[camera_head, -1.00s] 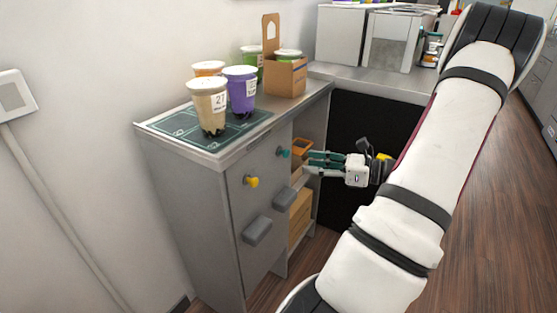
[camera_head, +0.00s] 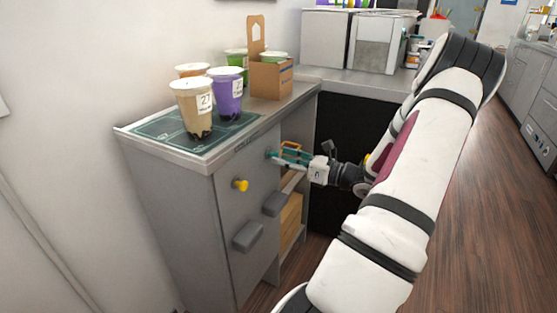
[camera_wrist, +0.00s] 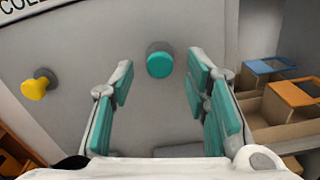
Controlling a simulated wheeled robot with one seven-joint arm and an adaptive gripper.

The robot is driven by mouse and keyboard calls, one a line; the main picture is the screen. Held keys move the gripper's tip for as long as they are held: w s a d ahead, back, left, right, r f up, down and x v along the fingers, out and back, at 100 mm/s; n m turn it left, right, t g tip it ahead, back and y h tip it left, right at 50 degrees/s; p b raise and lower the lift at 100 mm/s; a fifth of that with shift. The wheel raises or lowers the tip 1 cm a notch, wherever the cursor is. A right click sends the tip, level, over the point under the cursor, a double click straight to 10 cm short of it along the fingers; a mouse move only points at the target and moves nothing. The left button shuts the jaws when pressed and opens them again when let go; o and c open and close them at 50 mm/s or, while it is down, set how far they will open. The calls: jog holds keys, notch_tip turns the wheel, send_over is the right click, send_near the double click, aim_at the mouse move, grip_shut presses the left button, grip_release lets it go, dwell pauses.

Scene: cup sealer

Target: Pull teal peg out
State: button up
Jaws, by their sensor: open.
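The teal peg (camera_wrist: 159,64) sticks out of the grey cabinet front (camera_wrist: 110,50), with its round teal end facing the wrist camera. It also shows in the head view (camera_head: 269,154) as a small teal spot at the tip of my gripper (camera_head: 289,157). In the wrist view my gripper (camera_wrist: 160,85) is open, with a teal-padded finger on each side and the peg between and just beyond them. No contact with the peg shows. A yellow peg (camera_wrist: 40,84) sits on the same front to the left; it also shows in the head view (camera_head: 240,185).
Two grey handles (camera_head: 248,237) (camera_head: 275,203) project below the pegs. Open shelves (camera_wrist: 275,105) with boxes lie right of the front. Several cups, including a purple one (camera_head: 227,95), and a cardboard carrier (camera_head: 271,80) stand on the cabinet top.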

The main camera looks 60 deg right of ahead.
jog(key=shift+w+a, duration=0.1)
jog(key=shift+w, duration=1.05)
grip_shut()
jog(key=s+p, duration=0.3)
jog(key=s, duration=0.3)
jog(key=shift+s+d, duration=0.25)
jog(key=shift+d, duration=0.05)
grip_release()
